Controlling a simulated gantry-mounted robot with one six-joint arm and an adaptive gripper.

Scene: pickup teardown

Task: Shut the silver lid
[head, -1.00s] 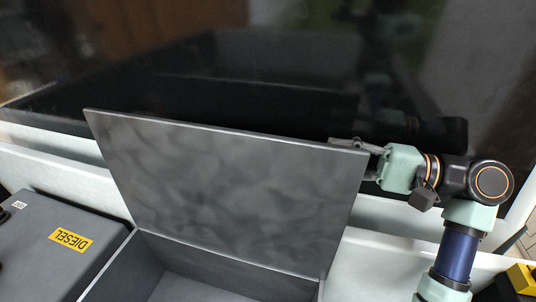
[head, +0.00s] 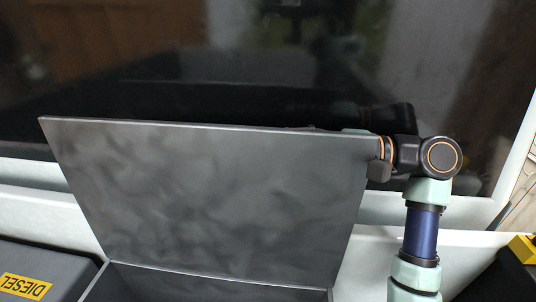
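The silver lid (head: 215,200), a dark grey brushed panel, stands raised from the back edge of a grey open box (head: 210,285). Only the back part of the box shows at the bottom of the head view. My gripper (head: 352,131) is behind the lid near its upper right corner. Only a thin strip of it shows above the lid's top edge, and its fingers are mostly hidden. I cannot tell whether it touches the lid, or whether it is open or shut.
A grey case with a yellow DIESEL label (head: 25,287) stands left of the box. A pale ledge (head: 30,210) and a large dark glass pane (head: 150,85) lie behind the lid. A yellow and black object (head: 524,249) is at the lower right.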

